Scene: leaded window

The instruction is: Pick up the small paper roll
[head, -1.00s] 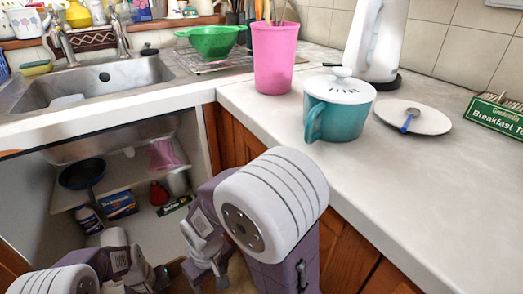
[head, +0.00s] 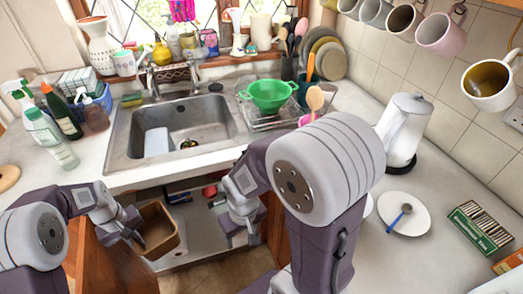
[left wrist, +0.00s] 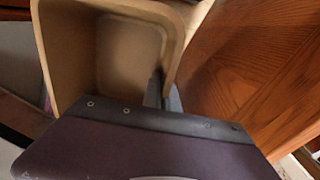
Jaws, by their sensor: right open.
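I cannot make out a small paper roll in any view. My left gripper (head: 132,226) is in the head view at the lower left, at the near side of a tan bin (head: 168,246) by the open wooden cupboard door. In the left wrist view, the bin (left wrist: 85,80) fills the upper left, and a dark finger lies against its right wall. I cannot tell whether the jaws hold that wall. My right gripper (head: 238,232) is open, pointing down in front of the under-sink cupboard. It holds nothing that I can see.
The wooden door (head: 112,262) stands open at the lower left; its grain (left wrist: 240,70) fills the right of the left wrist view. The sink (head: 180,125) is above the cupboard. A kettle (head: 402,130) and a plate (head: 405,222) stand on the right counter.

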